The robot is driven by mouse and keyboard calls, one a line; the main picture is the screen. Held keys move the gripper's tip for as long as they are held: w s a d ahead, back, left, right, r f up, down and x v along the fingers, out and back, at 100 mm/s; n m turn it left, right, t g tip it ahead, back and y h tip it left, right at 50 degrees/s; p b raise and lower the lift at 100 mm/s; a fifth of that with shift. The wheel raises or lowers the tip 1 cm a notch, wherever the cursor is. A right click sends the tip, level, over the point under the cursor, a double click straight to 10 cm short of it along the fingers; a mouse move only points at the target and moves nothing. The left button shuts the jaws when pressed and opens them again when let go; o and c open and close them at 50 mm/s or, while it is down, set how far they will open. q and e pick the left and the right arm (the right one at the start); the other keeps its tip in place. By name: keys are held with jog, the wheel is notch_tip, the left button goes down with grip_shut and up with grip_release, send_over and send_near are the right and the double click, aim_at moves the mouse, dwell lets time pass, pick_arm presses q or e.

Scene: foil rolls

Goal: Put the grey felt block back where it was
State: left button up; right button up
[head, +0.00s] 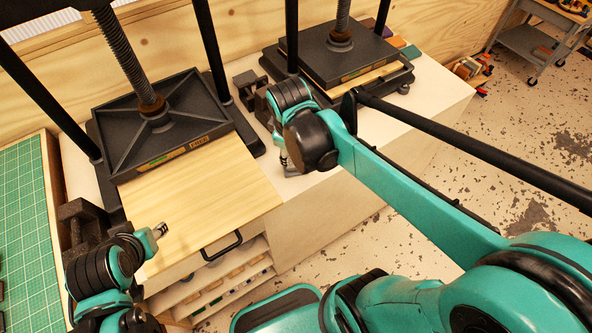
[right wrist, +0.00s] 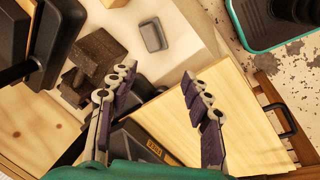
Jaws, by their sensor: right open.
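A small grey block with rounded corners, which looks like the felt block, lies on the white bench top in the right wrist view (right wrist: 152,34). It is ahead of my right gripper (right wrist: 158,76), apart from the fingers. The right gripper is open with nothing between its fingers. In the head view my right arm hides most of that gripper. My left gripper (head: 158,231) is at the lower left, by the front edge of the pale wooden board (head: 200,195); its fingers are too small to judge.
Two black screw presses (head: 160,115) (head: 335,58) stand on the white bench (head: 435,85). Dark speckled blocks (right wrist: 95,55) lie near the grey block. A green cutting mat (head: 25,215) is at left. A black handle (head: 222,246) sticks out below the board, above shelves.

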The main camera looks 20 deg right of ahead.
jog(key=s+a+m+t+y, duration=0.1)
jog(key=s+m+t, duration=0.3)
jog(key=s+m, duration=0.4)
jog(key=shift+a+m, duration=0.3)
jog(key=shift+a, duration=0.3)
pick_arm(q)
jog(key=shift+f, duration=0.1)
notch_tip(320, 180, down, 7)
jog(key=b, duration=0.7)
jog(key=shift+r, duration=0.25)
pick_arm(e)
notch_tip(320, 180, down, 7)
jog(key=shift+r, duration=0.2)
